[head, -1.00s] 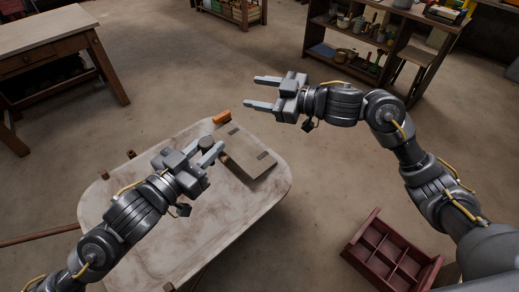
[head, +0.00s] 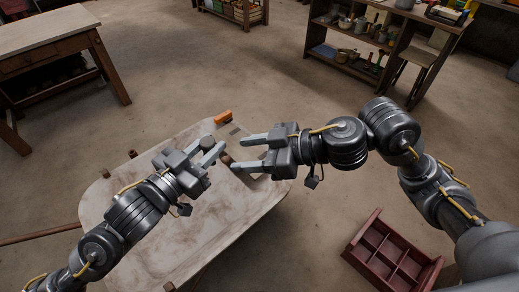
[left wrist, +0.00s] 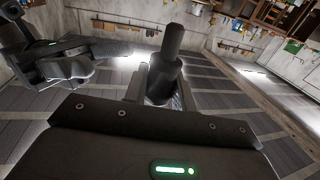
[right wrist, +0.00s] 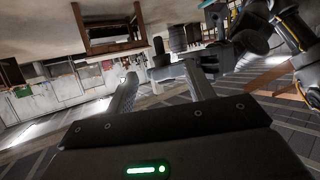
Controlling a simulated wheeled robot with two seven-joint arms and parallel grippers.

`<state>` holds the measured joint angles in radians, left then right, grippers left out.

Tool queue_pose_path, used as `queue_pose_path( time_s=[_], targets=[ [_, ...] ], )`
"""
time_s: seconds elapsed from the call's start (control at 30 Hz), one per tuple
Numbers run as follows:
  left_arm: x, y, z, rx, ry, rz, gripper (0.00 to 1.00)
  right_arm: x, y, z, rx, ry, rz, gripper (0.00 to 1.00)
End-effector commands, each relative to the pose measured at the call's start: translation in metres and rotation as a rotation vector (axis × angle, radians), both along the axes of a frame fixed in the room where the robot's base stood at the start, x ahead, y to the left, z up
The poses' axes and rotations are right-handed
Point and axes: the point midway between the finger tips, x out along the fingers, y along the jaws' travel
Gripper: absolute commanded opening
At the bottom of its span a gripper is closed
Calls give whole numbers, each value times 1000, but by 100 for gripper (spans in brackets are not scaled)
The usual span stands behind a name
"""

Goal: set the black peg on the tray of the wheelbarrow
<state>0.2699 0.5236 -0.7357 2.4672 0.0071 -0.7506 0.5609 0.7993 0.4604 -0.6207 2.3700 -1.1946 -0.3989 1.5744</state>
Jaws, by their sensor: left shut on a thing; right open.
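The black peg (head: 208,142) is held in my left gripper (head: 209,151), above the pale, worn tray of the wheelbarrow (head: 150,235). In the left wrist view the peg (left wrist: 173,42) stands up between the fingers, with a narrower end and a wider part. My right gripper (head: 238,153) is open and empty, its fingers pointing left toward the left gripper and the peg. The right wrist view also shows the dark peg (right wrist: 178,38), just beyond the right fingertips. I cannot tell the gap between them exactly.
An orange block (head: 222,117) is at the tray's far edge. A flat board on the tray is mostly hidden behind my right gripper. The tray's near part is clear. A red compartment box (head: 390,255) stands on the floor at the right.

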Motion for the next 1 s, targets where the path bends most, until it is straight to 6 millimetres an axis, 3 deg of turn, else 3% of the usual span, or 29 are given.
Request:
queue_pose_path(
  time_s=[0.2,0.5,0.93,1.0],
  targets=[
    [0,0,0,0,0,0,4,12,39,-16,4,5,1,53],
    [0,0,0,0,0,0,4,24,75,-32,1,1,0,53],
    [0,0,0,0,0,0,4,27,84,-36,1,-2,-1,53],
    [0,0,0,0,0,0,4,27,84,-36,1,-2,-1,47]
  ],
)
